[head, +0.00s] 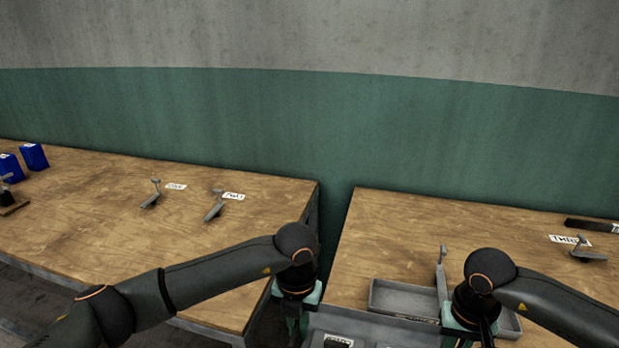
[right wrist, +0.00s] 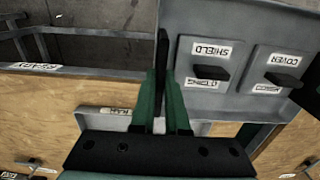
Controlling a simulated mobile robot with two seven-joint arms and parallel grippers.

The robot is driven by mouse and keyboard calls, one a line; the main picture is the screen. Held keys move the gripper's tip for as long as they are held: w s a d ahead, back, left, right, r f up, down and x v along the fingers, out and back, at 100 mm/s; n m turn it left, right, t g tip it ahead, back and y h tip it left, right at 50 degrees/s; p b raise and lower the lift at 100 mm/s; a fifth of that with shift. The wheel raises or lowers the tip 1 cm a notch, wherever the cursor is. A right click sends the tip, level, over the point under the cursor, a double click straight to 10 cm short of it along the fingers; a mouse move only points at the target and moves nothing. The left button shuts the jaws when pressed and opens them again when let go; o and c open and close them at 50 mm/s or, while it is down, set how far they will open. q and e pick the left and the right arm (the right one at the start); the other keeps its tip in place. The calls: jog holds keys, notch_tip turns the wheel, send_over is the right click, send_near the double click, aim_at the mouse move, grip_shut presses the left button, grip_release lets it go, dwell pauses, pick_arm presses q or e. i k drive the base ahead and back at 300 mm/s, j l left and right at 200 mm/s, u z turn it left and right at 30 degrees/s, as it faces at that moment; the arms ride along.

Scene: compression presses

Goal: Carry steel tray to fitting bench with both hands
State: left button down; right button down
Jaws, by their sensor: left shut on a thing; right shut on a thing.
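The steel tray (head: 366,328) is a grey tray at the bottom of the head view, between my two grippers; its near part is cut off. In the right wrist view the tray (right wrist: 228,103) shows dark pieces beside labels, one reading SHIELD. My left gripper (head: 296,328) is shut at the tray's left side; its grip is mostly cut off. My right gripper (head: 466,335) is at the right side, partly hidden by its own wrist. In the right wrist view it (right wrist: 160,78) is shut on a dark upright handle at the tray's edge. Which bench is the fitting bench I cannot tell.
A wooden bench (head: 480,225) lies ahead right, with a shallow grey bin (head: 395,297) near its front edge. Another wooden bench (head: 110,215) is at left, with small lever tools and blue boxes (head: 34,156). A narrow gap separates the benches. A green-grey wall stands behind.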

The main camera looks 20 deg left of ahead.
aim_at(68, 230)
jog(key=j, duration=3.35)
